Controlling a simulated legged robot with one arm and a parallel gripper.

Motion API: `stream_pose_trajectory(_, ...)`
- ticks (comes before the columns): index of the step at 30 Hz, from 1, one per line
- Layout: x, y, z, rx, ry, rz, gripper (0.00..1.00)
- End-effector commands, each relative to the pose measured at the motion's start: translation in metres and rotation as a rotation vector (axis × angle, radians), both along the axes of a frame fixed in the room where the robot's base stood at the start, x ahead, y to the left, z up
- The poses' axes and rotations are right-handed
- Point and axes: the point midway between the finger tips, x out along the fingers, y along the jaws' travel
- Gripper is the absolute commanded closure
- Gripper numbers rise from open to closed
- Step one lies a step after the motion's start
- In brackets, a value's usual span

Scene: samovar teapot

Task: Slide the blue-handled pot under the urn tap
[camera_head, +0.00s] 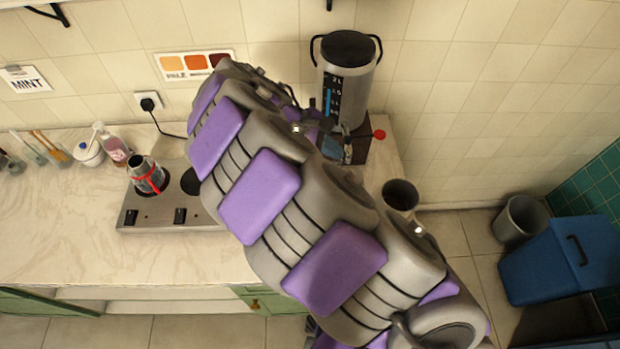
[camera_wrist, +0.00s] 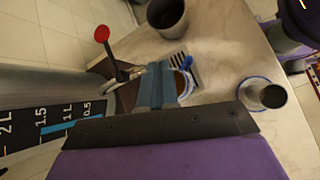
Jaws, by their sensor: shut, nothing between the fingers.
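The urn (camera_head: 345,80) stands at the back of the counter in the head view, with a black lid and a blue level scale. Its tap has a red knob (camera_head: 379,135), which also shows in the wrist view (camera_wrist: 102,34). In the wrist view, my gripper (camera_wrist: 160,82) is shut and empty, its teal fingers close beside the pot with the blue handle (camera_wrist: 187,63). The pot is partly hidden by the fingers; brown shows inside it. It is at the slotted drip tray (camera_wrist: 176,58), beside the tap. Whether the fingers touch it I cannot tell.
A metal cup on a blue-rimmed saucer (camera_wrist: 272,97) stands to the right in the wrist view. A dark grey canister (camera_head: 401,195) stands near the counter's right edge. A red-handled moka pot (camera_head: 146,175) is on the hotplate (camera_head: 150,216). My arm hides much of the counter.

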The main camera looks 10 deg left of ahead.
Motion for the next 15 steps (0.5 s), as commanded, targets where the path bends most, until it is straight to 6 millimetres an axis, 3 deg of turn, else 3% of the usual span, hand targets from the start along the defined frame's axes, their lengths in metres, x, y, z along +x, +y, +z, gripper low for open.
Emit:
stream_pose_trajectory(3, -0.004, 0.049, -0.03, -0.047, 0.072, 0.181, 1.0)
stream_pose_trajectory(9, -0.027, 0.114, -0.074, -0.106, 0.177, 0.424, 1.0)
stream_pose_trajectory(15, -0.043, 0.144, -0.097, -0.133, 0.23, 0.537, 1.0)
